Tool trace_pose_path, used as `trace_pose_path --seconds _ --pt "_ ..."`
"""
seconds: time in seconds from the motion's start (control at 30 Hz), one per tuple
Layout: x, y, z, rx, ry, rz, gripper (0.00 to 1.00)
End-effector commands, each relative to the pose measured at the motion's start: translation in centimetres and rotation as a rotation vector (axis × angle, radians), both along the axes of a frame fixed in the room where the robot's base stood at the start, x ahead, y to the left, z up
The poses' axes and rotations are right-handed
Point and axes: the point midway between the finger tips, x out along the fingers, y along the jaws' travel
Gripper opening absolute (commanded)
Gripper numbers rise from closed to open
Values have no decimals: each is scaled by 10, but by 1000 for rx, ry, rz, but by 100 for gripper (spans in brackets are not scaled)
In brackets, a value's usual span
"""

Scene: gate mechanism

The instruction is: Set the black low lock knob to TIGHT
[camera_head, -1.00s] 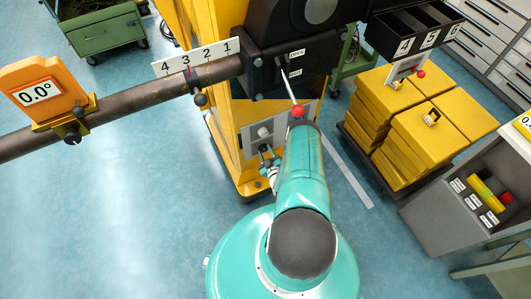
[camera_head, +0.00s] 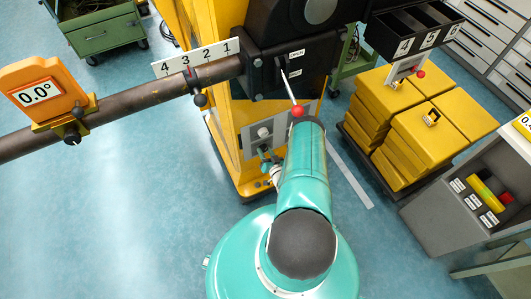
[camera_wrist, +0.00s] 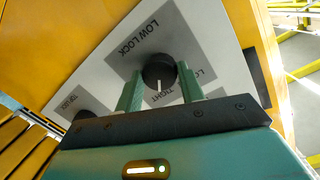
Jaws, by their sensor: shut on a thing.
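The black low lock knob (camera_wrist: 158,68) sits on a grey plate marked LOW LOCK in the wrist view. Its white pointer line points down in the picture, close beside the word TIGHT. A second label, starting with LO, is partly hidden behind the right finger. My gripper (camera_wrist: 160,78) has one green finger on each side of the knob and is shut on it. In the head view my arm covers most of the gripper, and the low lock knob cannot be made out.
Another dark knob (camera_wrist: 92,118) shows at the panel's lower left, partly hidden by my gripper. In the head view a red-tipped lever (camera_head: 297,110) stands right above my arm. Yellow weights (camera_head: 425,135) are stacked to the right.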

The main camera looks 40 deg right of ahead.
Motion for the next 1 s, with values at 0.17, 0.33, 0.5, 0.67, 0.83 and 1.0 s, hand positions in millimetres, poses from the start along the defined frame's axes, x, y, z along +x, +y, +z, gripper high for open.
trace_pose_path --seconds 0.17,0.33,0.5,0.67,0.83,1.0 --pt "0 -1 0 95 -28 -1 16" --pt "0 0 0 149 -43 -1 16" --pt "0 0 0 171 -50 0 16" --pt "0 0 0 176 -51 0 16" --pt "0 0 0 176 -52 -1 16" --pt "0 0 0 175 -52 0 60"
